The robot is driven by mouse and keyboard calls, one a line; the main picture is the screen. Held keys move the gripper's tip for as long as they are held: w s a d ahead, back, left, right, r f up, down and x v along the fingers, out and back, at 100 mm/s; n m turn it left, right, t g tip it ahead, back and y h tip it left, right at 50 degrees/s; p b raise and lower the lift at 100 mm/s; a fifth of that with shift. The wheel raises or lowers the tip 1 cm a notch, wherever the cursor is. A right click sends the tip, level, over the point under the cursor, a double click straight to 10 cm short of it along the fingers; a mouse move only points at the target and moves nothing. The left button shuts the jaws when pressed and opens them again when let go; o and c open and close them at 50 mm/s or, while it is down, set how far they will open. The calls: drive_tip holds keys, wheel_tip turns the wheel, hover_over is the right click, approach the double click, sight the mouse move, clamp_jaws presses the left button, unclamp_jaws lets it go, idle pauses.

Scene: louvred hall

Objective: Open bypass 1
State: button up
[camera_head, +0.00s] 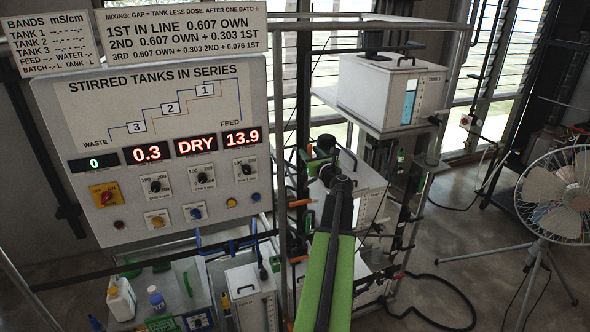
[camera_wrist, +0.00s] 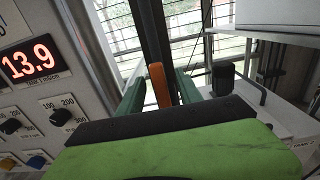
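My gripper (camera_wrist: 160,92) shows two dark green fingers that stand apart in the wrist view. An orange lever (camera_wrist: 158,84) stands upright in the gap between them, in front of a dark post. I cannot tell whether the fingers touch it. In the head view my gripper (camera_head: 322,156) is at the rack, below and left of the upper tank. An orange handle (camera_head: 300,203) lies left of my arm there; I cannot tell whether it is the same lever. No bypass label is readable, and my arm hides part of the rack.
The control panel (camera_head: 160,150), with readouts 0, 0.3, DRY and 13.9, stands close on the left. The upper white tank (camera_head: 390,90) has blue liquid in its gauge. A fan (camera_head: 565,190) stands at right. A black hose (camera_head: 450,290) lies on the floor.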

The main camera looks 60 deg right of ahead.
drive_tip(key=v, duration=0.7)
idle(0.3)
